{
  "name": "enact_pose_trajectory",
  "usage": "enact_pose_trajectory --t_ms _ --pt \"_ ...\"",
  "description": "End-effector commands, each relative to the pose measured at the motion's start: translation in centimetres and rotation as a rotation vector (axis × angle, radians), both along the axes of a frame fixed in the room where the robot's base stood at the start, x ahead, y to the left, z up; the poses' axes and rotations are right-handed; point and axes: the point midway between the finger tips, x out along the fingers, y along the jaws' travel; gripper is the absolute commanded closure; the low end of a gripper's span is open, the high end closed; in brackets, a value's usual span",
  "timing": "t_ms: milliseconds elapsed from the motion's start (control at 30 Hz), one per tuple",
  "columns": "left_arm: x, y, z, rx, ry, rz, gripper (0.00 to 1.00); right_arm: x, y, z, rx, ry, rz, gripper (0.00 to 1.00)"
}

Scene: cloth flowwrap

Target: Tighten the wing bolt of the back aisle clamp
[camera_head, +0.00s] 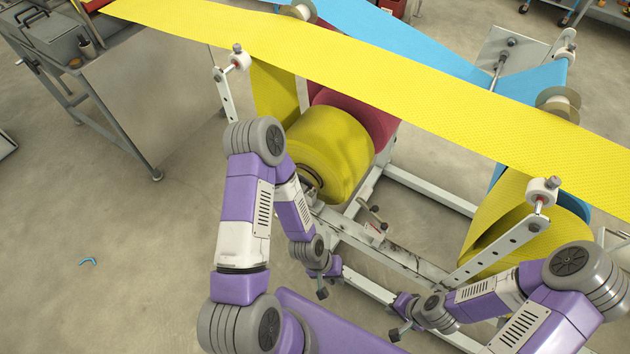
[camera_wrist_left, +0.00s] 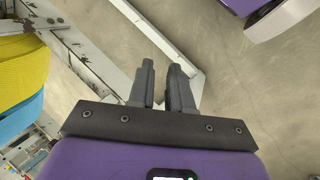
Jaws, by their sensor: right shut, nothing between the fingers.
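A small clamp with dark knobs (camera_head: 376,217) sits on the white frame rail right of the yellow roll; I cannot tell whether it is the back aisle clamp, and its wing bolt is too small to make out. My left gripper (camera_head: 322,293) hangs beside the frame, below and left of that clamp. In the left wrist view its two fingers (camera_wrist_left: 161,70) stand a little apart with nothing between them. My right gripper (camera_head: 394,335) is lower right, near the frame's front rail, shut and empty. Neither gripper touches the clamp.
A yellow web (camera_head: 370,80) runs across above the machine, with a blue web (camera_head: 400,40) behind it. A large yellow roll (camera_head: 330,150) and a red roll (camera_head: 375,118) sit on the frame. A metal cabinet (camera_head: 150,95) stands left. The floor at left is mostly clear.

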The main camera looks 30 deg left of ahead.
Motion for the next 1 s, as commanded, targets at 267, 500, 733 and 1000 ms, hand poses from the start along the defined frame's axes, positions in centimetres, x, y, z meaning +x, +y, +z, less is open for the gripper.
enact_pose_trajectory --t_ms 267,500,733,1000 --pt "4.8 0.4 -1.0 -0.313 0.141 0.667 0.81 -0.1 0.0 -1.5 0.001 0.003 0.0 1.0" --pt "11.0 5.9 0.2 -0.673 0.258 1.279 0.81 -0.1 0.0 -2.7 0.0 0.002 0.001 1.0" --pt "14.6 15.2 2.2 -1.049 0.323 1.738 0.81 -0.1 0.0 -3.7 0.0 0.002 0.001 1.0" --pt "15.1 21.9 3.8 -1.295 0.341 1.95 0.81 -0.1 0.0 -4.1 0.0 0.002 0.001 1.0"
